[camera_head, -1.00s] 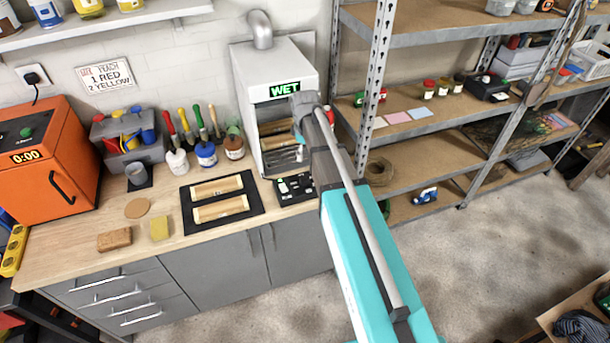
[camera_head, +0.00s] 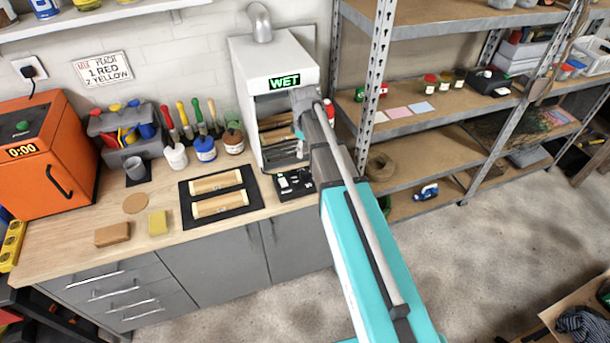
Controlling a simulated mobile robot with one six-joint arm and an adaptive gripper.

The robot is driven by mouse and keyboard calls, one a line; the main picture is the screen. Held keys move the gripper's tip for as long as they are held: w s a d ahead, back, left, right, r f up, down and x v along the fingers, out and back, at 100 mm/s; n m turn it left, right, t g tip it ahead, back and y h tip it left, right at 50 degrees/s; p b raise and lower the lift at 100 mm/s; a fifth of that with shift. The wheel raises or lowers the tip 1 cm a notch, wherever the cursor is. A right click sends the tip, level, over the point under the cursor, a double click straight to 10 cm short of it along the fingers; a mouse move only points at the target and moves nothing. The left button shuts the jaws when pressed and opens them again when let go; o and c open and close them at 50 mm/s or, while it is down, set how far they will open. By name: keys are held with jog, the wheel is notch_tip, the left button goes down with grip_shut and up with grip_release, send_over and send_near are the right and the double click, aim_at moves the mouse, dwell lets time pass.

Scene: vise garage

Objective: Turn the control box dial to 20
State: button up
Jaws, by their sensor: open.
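A small black box (camera_head: 293,184) with light markings lies on the bench in front of the white cabinet. It may be the control box, but its dial is too small to make out. An orange box (camera_head: 45,160) at the left shows "0:00" and has a green knob (camera_head: 22,126) on top. My arm reaches from the lower right up to the front of the white cabinet, beside the black box's right end.
The white cabinet (camera_head: 270,55) has an open front and a lit "WET" sign (camera_head: 285,81). A black mat (camera_head: 184,205) with two wooden pieces lies left of the black box. Brushes and jars stand behind it. A metal shelf unit (camera_head: 425,123) is at the right. Open floor lies below.

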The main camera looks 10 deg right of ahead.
aim_at(305, 172)
jog(key=shift+f+b, duration=5.6)
jog(key=shift+f, duration=0.35)
jog(key=c, duration=1.1)
jog(key=shift+c, duration=0.3)
